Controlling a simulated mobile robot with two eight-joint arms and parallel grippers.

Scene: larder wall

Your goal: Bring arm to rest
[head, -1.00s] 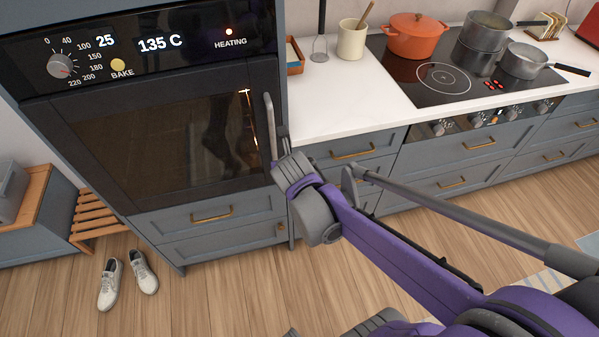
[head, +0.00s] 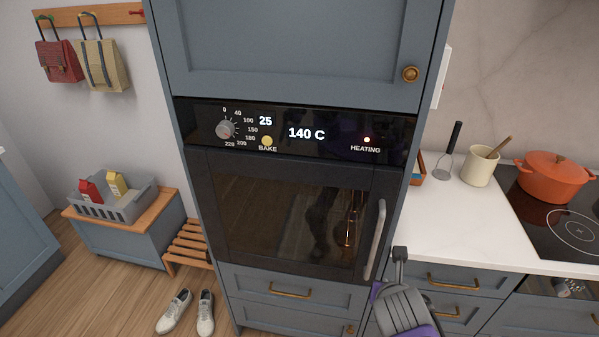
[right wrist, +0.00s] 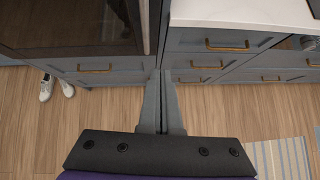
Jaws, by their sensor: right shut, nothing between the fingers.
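My right arm (head: 403,312) shows at the bottom of the head view, in front of the drawers just right of the oven. Its gripper (head: 400,253) is near the lower end of the oven's handle in the picture; I cannot tell whether it touches it. In the right wrist view the gripper (right wrist: 160,76) has its two grey fingers together with nothing between them. It points toward the drawer fronts and is above the wood floor. My left gripper is in neither view.
The oven (head: 290,215) is closed, reads 140 C, and its heating light is lit. A worktop (head: 450,220) with an orange pot (head: 553,178) and a utensil crock (head: 479,166) is at right. Shoes (head: 174,312), a bench (head: 180,207) and a grey basket (head: 125,208) are at left.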

